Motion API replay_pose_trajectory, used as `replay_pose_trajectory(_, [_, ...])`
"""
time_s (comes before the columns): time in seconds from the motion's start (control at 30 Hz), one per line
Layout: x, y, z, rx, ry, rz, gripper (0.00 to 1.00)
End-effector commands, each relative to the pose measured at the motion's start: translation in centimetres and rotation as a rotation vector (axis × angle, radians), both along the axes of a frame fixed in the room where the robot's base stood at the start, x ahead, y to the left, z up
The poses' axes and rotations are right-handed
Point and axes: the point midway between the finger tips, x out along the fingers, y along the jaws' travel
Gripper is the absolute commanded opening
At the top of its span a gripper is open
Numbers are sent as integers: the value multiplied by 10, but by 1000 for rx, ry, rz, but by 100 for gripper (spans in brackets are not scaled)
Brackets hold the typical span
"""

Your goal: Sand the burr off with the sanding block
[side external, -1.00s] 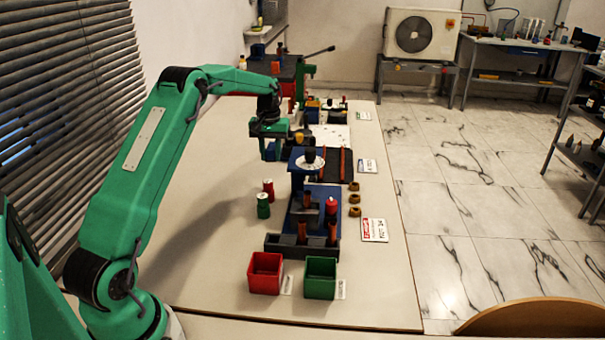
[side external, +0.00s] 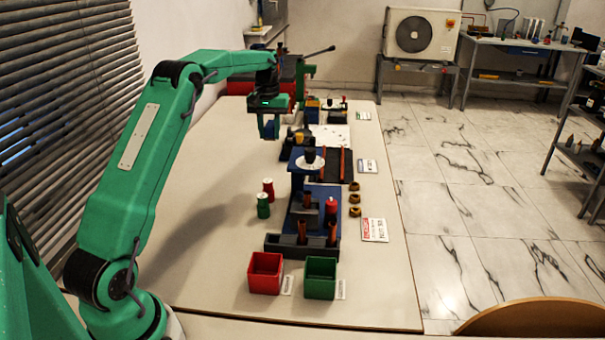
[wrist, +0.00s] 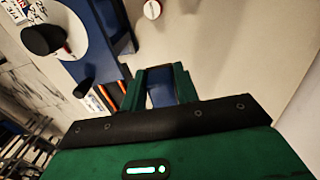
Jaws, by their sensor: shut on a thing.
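My gripper (side external: 269,108) is above the table, behind and left of the dial gauge (side external: 307,162). It is shut on a blue block (side external: 271,128), likely the sanding block, which hangs clear of the table. In the wrist view my gripper (wrist: 160,82) shows two green fingers with the blue block (wrist: 162,97) between them. Copper-coloured pins (side external: 302,232) stand in a dark rack at the front of the blue gauge stand (side external: 322,195). Rust-coloured rods (side external: 342,163) lie on a black tray behind it. I cannot make out a burr on any part.
A red bin (side external: 265,273) and a green bin (side external: 320,278) stand at the front. Red and green cylinders (side external: 263,206) stand left of the gauge, brass rings (side external: 354,198) right of it. The table's left part is clear.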

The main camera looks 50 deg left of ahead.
Motion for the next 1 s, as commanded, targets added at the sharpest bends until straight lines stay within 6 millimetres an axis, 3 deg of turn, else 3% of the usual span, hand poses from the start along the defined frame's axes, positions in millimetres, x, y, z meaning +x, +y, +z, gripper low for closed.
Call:
replay_pose_trajectory(0.33, [0,0,38,1,-2,0,6])
replay_pose_trajectory(0.77, [3,-47,40,1,-1,-3,6])
replay_pose_trajectory(1.0, [0,-91,42,1,-1,-5,6])
